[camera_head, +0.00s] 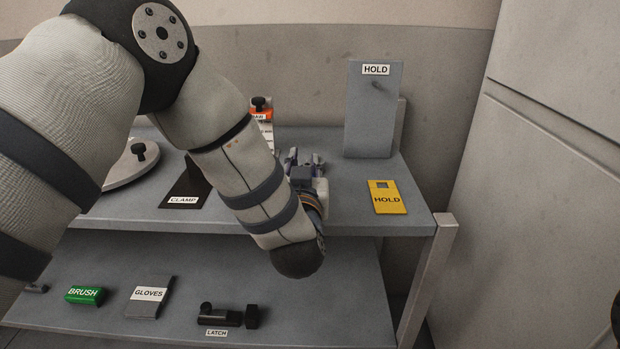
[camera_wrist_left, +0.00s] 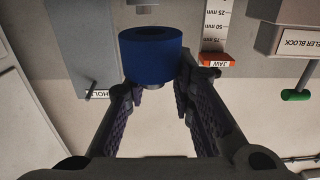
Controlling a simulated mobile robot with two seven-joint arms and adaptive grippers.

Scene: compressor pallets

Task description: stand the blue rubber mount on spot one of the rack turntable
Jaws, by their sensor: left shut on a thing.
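The blue rubber mount (camera_wrist_left: 150,58) is a short blue cylinder with a metal stud, between the fingertips of my left gripper (camera_wrist_left: 158,92) in the left wrist view. The gripper is shut on it. In the head view my left gripper (camera_head: 305,162) is over the upper shelf, beyond my forearm, and I cannot make out the mount there. A round light-grey disc (camera_head: 122,172) with a black knob stands on the upper shelf at the left, partly behind my arm. It may be the rack turntable; no spot numbers show. My right gripper is not in view.
An upright grey HOLD panel (camera_head: 372,120) stands right of the gripper, with a yellow HOLD card (camera_head: 387,204) in front. A black CLAMP stand (camera_head: 177,202) and an orange-jawed gauge (camera_head: 262,112) are near my arm. The lower shelf (camera_head: 330,290) holds brush, gloves and latch.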

